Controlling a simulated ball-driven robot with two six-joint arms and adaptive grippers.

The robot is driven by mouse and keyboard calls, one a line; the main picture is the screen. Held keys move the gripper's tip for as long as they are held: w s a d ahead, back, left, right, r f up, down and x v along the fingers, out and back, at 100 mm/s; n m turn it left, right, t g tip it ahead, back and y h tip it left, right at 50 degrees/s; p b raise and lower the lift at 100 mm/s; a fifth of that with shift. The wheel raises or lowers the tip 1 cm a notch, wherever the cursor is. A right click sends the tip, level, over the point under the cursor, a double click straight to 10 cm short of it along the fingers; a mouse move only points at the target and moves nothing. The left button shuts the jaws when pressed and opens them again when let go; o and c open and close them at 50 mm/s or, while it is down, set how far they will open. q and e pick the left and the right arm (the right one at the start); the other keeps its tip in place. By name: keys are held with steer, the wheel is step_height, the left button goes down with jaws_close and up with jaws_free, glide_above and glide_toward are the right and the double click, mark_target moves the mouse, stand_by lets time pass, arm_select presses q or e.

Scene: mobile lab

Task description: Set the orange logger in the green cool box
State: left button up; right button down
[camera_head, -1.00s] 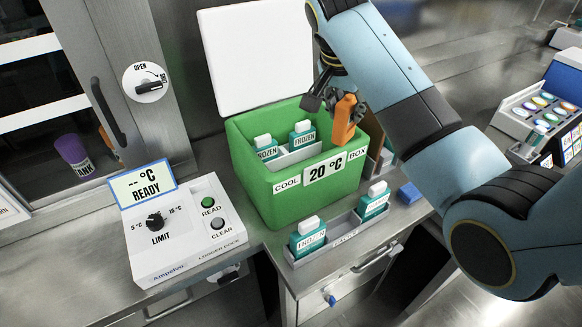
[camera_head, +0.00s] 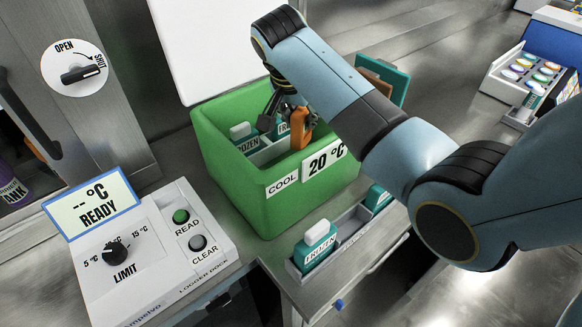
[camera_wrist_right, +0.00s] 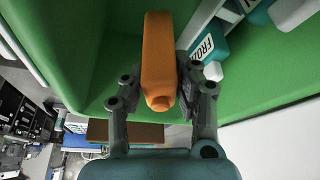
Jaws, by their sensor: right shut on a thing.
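The orange logger (camera_head: 299,129) is held in my right gripper (camera_head: 285,112), at the opening of the green cool box (camera_head: 262,190), near its right side. In the right wrist view the logger (camera_wrist_right: 158,60) sits between the two fingers (camera_wrist_right: 160,92), with the green box walls (camera_wrist_right: 110,50) around it. Its lower end is partly hidden behind the box's front wall in the head view. The box's white lid (camera_head: 210,45) stands open. Frozen packs (camera_head: 243,138) stand in a grey rack inside the box. My left gripper is not in view.
A logger dock (camera_head: 150,255) reading "-- °C READY" stands to the left. A grey rack with frozen packs (camera_head: 315,245) lies in front of the box. A tray of coloured caps (camera_head: 535,75) is at the right.

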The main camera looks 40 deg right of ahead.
mark_target(297, 132)
step_height(297, 132, down, 8)
steer(key=shift+s+f, duration=0.1)
steer(key=shift+f, duration=0.1)
steer(key=shift+f, duration=0.1)
steer(key=c, duration=1)
jaws_free()
steer(key=shift+r, duration=0.25)
steer(key=v, duration=1.1)
steer(key=shift+s+a+r, duration=0.1)
steer(key=shift+a+r, duration=0.1)
steer(key=shift+r, duration=0.15)
